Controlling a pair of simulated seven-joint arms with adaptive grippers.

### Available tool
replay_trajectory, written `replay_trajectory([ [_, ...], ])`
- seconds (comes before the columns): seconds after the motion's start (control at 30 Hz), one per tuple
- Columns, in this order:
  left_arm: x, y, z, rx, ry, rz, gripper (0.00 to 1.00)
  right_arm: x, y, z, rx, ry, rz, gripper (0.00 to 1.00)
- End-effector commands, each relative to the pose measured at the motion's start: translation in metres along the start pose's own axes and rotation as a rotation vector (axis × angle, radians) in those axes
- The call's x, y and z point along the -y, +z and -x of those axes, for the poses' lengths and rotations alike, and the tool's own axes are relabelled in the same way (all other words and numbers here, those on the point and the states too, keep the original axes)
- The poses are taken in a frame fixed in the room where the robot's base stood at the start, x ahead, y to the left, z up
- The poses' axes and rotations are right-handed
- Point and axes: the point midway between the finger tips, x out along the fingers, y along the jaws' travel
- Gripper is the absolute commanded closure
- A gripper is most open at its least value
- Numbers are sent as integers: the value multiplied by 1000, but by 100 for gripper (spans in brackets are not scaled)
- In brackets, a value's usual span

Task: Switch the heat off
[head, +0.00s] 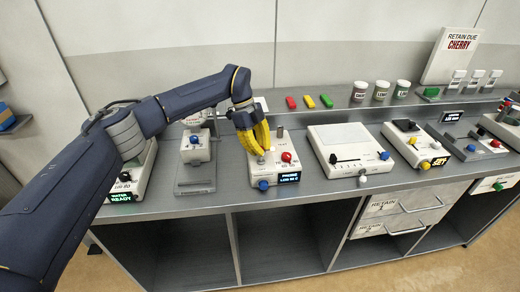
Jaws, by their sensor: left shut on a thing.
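My left gripper (261,155) has yellow fingers and reaches down onto a pale control box (277,169) near the middle of the bench. Its fingertips are shut on a small grey switch lever on top of the box; the fingers hide most of it, and its position cannot be read. The box also has a red knob (286,156) to the right of the fingers, a blue knob (263,184) at the front and a small lit display (289,177) with text too small to read surely. My right gripper is not in view.
A grey unit with a blue knob (194,139) stands left of the box, and a green-lit "READY" display (121,197) farther left. A white slider unit (349,147) and more control units stand to the right. Jars (381,90) and coloured blocks (308,101) line the back shelf.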

Motion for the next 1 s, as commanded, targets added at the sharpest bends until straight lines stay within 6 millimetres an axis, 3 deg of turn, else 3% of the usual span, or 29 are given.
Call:
replay_trajectory([
  [0.47, -3, -1, 2, 56, -53, -23, 100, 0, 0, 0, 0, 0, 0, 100],
  [1.0, -16, -15, -1, 351, -337, -141, 100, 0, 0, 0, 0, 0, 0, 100],
])
